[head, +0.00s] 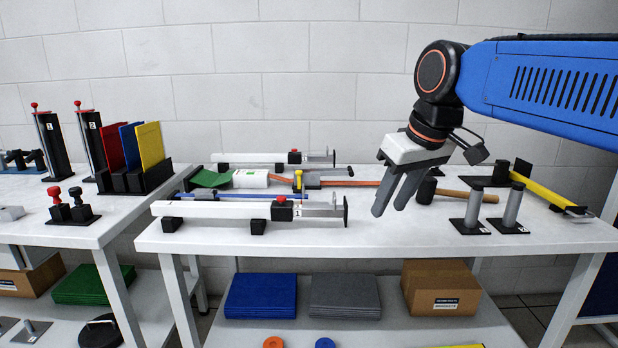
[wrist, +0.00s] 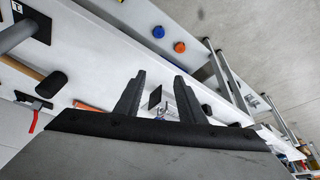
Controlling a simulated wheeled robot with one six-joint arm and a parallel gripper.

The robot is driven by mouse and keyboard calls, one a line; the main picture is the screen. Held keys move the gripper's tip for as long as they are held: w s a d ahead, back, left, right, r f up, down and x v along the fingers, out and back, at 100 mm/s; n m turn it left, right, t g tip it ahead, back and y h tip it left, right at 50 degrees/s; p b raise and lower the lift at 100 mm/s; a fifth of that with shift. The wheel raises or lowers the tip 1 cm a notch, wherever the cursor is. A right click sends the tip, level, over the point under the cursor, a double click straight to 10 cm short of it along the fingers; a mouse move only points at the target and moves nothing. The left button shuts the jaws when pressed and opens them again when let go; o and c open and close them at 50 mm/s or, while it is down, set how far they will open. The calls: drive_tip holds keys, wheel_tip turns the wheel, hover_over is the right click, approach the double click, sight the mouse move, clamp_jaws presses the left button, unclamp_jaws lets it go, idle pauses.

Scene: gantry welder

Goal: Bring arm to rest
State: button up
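My gripper (head: 389,208) hangs from the blue arm above the right-hand table, fingers pointing down and slightly left. Its two dark fingers stand apart with nothing held between them. In the wrist view the gripper (wrist: 160,76) also shows a clear gap between its fingers, with a black end plate (wrist: 155,97) beyond the gap. The fingers look to be in front of a wooden-handled hammer (head: 462,195) and right of the front white clamp device (head: 215,209). I cannot tell the exact height above the table.
The table (head: 400,238) also holds two grey posts (head: 512,204) on black plates and a yellow bar tool (head: 540,192). Upright coloured panels (head: 150,145) stand in a black rack at left. Below are a cardboard box (head: 442,290) and a blue stack (head: 261,296).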

drive_tip(key=s+d+f+m, duration=0.1)
drive_tip(key=s+d+f, duration=0.3)
drive_tip(key=f, duration=0.3)
drive_tip(key=s+d+f+m+h, duration=0.1)
drive_tip(key=s+d+f+m, duration=0.1)
drive_tip(key=s+d+f, duration=0.2)
drive_tip(key=s+d+f+m+h, duration=0.1)
drive_tip(key=s+d+f+m, duration=0.1)
drive_tip(key=s+d+f, duration=0.3)
drive_tip(key=s+f, duration=0.4)
drive_tip(key=f, duration=0.3)
drive_tip(key=shift+s+t, duration=0.15)
drive_tip(key=shift+t, duration=0.25)
drive_tip(key=shift+r, duration=0.1)
